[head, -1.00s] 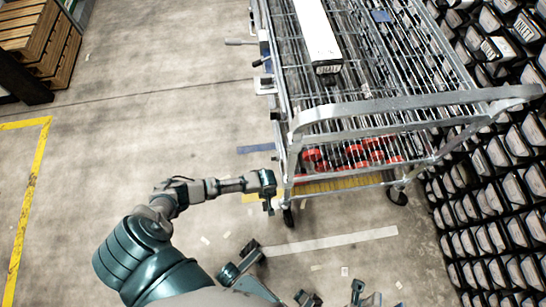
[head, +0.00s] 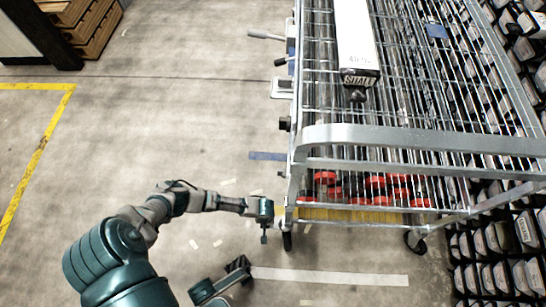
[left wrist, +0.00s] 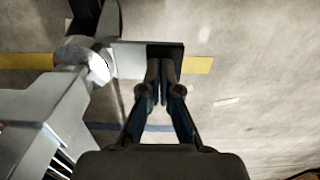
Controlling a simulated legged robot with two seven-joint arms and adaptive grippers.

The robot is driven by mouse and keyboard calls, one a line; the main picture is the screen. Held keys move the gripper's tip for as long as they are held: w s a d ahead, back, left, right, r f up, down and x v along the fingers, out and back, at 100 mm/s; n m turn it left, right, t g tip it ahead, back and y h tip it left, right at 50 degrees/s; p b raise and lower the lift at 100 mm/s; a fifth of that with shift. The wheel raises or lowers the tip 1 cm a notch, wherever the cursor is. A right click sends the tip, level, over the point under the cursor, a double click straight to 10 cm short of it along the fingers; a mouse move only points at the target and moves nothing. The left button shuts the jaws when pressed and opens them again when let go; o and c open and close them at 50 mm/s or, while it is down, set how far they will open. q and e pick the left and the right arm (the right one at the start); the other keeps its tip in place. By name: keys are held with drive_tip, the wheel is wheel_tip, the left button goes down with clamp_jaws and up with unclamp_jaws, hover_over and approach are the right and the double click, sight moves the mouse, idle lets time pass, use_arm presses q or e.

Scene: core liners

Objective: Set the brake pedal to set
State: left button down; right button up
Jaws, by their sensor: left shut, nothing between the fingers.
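The metal wire cart (head: 420,140) fills the upper right of the head view. My left gripper (head: 264,236) is beside its near left corner, low by a wheel (head: 287,241). In the left wrist view my left gripper (left wrist: 161,72) is shut and empty. Its fingertips overlap the edge of a flat plate (left wrist: 130,60), light grey on the left and dark on the right, which may be the brake pedal. I cannot tell whether they touch. The pedal is not clear in the head view.
A long white box (head: 358,40) lies on the cart, with red-ended parts (head: 375,182) lower down. Racks of core liners (head: 500,240) stand at the right. A wooden pallet stack (head: 90,25) is at the upper left. The floor left of the cart is clear.

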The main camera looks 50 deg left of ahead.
use_arm(q)
drive_tip(key=shift+a+f, duration=0.1)
drive_tip(key=shift+f, duration=0.2)
drive_tip(key=shift+r, duration=0.1)
